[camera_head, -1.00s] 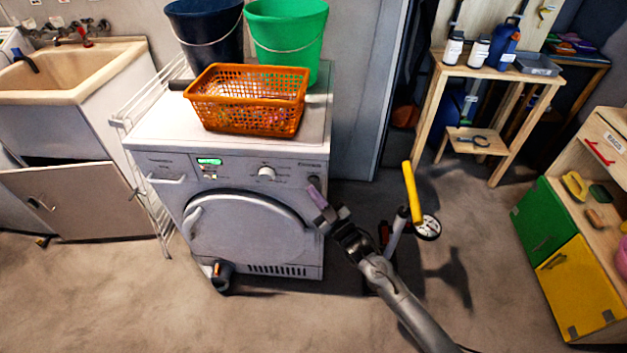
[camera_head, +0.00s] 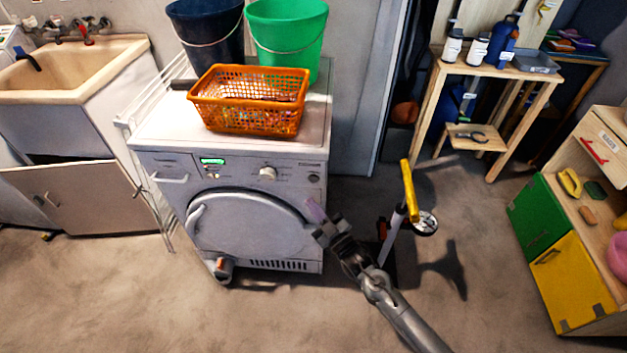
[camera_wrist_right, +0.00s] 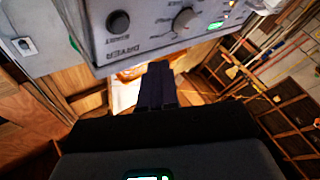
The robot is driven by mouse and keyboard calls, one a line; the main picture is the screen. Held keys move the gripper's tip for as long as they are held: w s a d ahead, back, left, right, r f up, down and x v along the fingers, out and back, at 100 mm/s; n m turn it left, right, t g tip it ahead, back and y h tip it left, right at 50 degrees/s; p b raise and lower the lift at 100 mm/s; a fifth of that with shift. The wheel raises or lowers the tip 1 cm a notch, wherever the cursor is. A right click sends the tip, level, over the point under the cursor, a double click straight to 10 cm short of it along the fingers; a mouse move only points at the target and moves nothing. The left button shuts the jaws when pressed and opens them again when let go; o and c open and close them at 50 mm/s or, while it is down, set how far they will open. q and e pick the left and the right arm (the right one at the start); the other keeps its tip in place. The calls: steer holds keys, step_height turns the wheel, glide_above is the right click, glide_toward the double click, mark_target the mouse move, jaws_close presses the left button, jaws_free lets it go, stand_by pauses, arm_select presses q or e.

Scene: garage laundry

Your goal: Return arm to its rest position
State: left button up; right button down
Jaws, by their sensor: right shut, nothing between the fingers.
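My right arm comes in from the bottom right in the head view. Its gripper (camera_head: 317,212) is in front of the right side of the white dryer (camera_head: 255,228), near the edge of the round door. In the right wrist view the fingers (camera_wrist_right: 156,84) are together and empty, just below the dryer's control panel (camera_wrist_right: 165,28). The panel shows a dark button, a dial and a green display. Whether the fingers touch the dryer I cannot tell. The dryer door looks shut. My left gripper is not in view.
An orange basket (camera_head: 250,110), a dark blue bucket (camera_head: 207,40) and a green bucket (camera_head: 287,42) stand on the dryer. A scooter with a yellow handle (camera_head: 409,190) stands close to my right arm. A sink (camera_head: 75,72) is at the left. Open floor lies at the front left.

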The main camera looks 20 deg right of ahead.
stand_by(0.3)
steer(key=s+f+m+g+p, duration=0.1)
steer(key=s+f+p, duration=0.3)
steer(key=s, duration=0.2)
steer(key=s+d+r+m+g+h+p, duration=0.15)
steer(key=s+r+g+p, duration=0.3)
steer(key=s, duration=0.55)
steer(key=s+r+m+g+h+p, duration=0.3)
steer(key=s+g, duration=0.3)
steer(key=s, duration=0.5)
steer(key=s+d+r+m+g+h+p, duration=0.1)
steer(key=s+r+m+g+h+p, duration=0.25)
steer(key=s, duration=0.65)
step_height(320, 180, up, 39)
steer(key=n+g+y+p, duration=0.1)
steer(key=n+y+p, duration=0.1)
steer(key=p, duration=3.5)
steer(key=shift+f+g, duration=0.2)
steer(key=shift+g, duration=0.2)
